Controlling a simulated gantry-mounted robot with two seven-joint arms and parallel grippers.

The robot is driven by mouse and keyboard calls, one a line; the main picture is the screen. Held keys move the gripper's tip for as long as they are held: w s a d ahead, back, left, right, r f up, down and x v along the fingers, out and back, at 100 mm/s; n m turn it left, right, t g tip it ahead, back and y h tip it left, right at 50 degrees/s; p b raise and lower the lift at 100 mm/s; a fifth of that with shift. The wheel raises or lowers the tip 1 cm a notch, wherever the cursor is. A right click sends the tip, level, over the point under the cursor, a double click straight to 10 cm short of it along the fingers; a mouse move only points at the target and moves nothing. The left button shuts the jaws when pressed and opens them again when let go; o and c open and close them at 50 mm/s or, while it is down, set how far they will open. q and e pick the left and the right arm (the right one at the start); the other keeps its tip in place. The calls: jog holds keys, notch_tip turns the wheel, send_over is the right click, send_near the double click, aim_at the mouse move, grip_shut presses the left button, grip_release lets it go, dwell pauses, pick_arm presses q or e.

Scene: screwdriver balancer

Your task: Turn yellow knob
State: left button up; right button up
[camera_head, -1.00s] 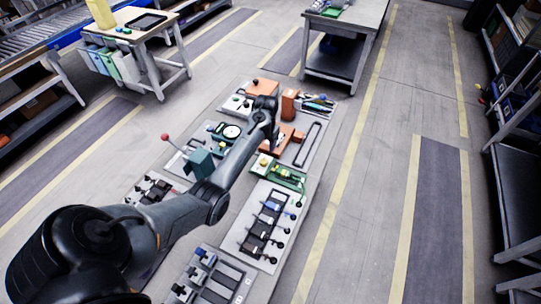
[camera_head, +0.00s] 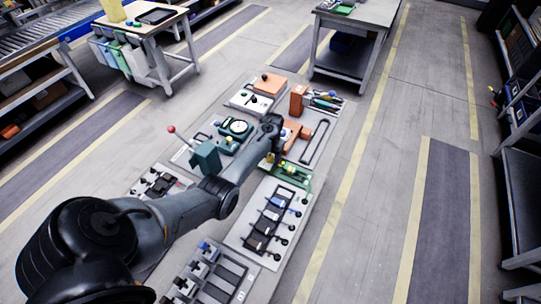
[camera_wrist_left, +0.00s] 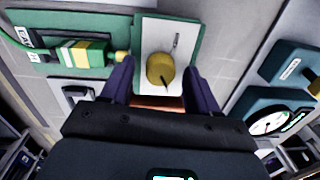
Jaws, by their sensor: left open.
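The yellow knob (camera_wrist_left: 161,70) is a round dial with a dark pointer line, on a white plate (camera_wrist_left: 166,34) joined to a green panel (camera_wrist_left: 22,22), in the left wrist view. My left gripper (camera_wrist_left: 157,76) is open, with one dark finger on each side of the knob. Gaps show between the fingers and the knob, so they look apart from it. In the head view my left gripper (camera_head: 271,157) is over the upper end of the green panel (camera_head: 293,173) and largely hides the knob. My right gripper is not in view.
A green and yellow connector (camera_wrist_left: 80,52) lies beside the knob in the left wrist view. A round gauge (camera_wrist_left: 267,121) is on the other side. In the head view, a teal box with a red-tipped lever (camera_head: 171,129) stands close to my forearm. Open floor lies right of the board.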

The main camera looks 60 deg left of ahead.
pick_arm(q)
jog(key=c, duration=1)
jog(key=shift+c, duration=0.2)
